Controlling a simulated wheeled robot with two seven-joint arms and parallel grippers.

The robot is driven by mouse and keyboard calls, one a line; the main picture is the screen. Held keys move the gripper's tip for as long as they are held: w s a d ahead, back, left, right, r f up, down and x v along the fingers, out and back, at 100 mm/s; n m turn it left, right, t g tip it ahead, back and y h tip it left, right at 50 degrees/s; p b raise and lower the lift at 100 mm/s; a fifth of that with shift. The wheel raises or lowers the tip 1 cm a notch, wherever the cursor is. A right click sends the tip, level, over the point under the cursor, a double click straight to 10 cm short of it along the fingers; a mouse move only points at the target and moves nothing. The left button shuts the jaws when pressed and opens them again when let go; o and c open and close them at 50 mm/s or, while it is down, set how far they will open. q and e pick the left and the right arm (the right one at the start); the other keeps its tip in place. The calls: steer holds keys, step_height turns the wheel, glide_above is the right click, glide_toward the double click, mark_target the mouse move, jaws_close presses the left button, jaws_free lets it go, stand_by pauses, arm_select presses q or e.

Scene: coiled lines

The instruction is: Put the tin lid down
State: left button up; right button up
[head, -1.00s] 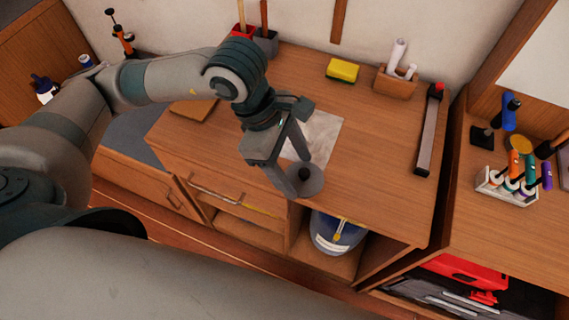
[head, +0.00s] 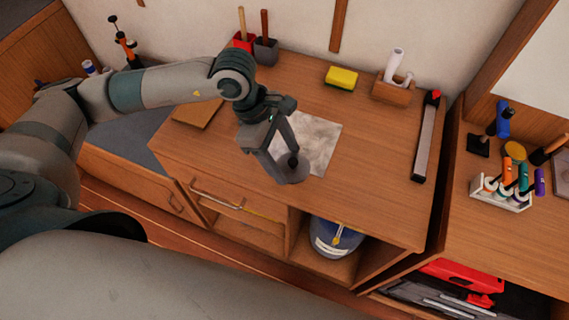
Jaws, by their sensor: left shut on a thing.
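The tin lid (head: 294,172) is a grey disc with a dark knob at its centre. My left gripper (head: 291,166) is shut on the lid, with its fingers around the knob. The lid is at the near side of the wooden counter (head: 365,170), just in front of a pale grey square sheet (head: 318,138). I cannot tell whether the lid touches the counter. The fingers hide part of the lid. My right gripper is not in view.
A yellow sponge (head: 341,78), a wooden holder with white rolls (head: 393,88) and a long dark bar (head: 427,138) lie farther back. A wooden board (head: 197,112) is at left. A blue-grey tin (head: 335,236) stands in the open shelf below. The counter's middle right is clear.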

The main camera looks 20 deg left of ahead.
mark_target(283, 164)
arm_select(q)
steer(key=shift+f+p, duration=0.9)
steer(key=shift+f, duration=1)
steer(key=shift+f, duration=0.2)
steer(key=shift+f+b, duration=0.1)
steer(key=shift+b, duration=0.3)
steer(key=shift+f+b, duration=0.25)
steer(key=shift+b, duration=0.05)
steer(key=o, duration=1)
steer(key=shift+o, duration=0.2)
